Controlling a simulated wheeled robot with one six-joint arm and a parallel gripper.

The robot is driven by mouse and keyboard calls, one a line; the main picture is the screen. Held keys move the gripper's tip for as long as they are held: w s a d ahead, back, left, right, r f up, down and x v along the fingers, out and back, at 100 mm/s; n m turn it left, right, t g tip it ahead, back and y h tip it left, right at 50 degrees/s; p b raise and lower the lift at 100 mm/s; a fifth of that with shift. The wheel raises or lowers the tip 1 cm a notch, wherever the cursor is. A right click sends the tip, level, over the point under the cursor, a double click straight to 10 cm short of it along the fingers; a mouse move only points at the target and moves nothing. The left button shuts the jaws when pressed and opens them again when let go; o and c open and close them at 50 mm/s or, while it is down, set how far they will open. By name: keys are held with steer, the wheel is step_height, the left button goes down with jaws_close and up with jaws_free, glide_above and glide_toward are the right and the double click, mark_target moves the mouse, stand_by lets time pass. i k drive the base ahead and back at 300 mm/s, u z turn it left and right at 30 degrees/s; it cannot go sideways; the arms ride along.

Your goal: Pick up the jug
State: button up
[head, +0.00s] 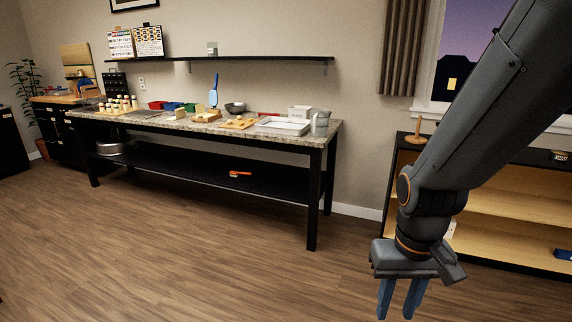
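A grey, translucent-looking jug (320,123) stands upright at the right end of the long stone-topped table (333,132). It is small in the head view, and I cannot make out its handle clearly. My gripper (401,302) hangs pointing down at the lower right, in front of the table and well apart from the jug. Its two blue fingers are apart, with nothing visible between them.
A white tray (283,126) and white box (299,111) are left of the jug. Boards, bowls and small jars fill the tabletop further left. A wall shelf (260,58) hangs above. A wooden bookcase (505,205) stands at right. Floor in front is clear.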

mark_target(319, 116)
steer(key=u, duration=0.2)
steer(key=i, duration=1.5)
steer(key=u, duration=0.15)
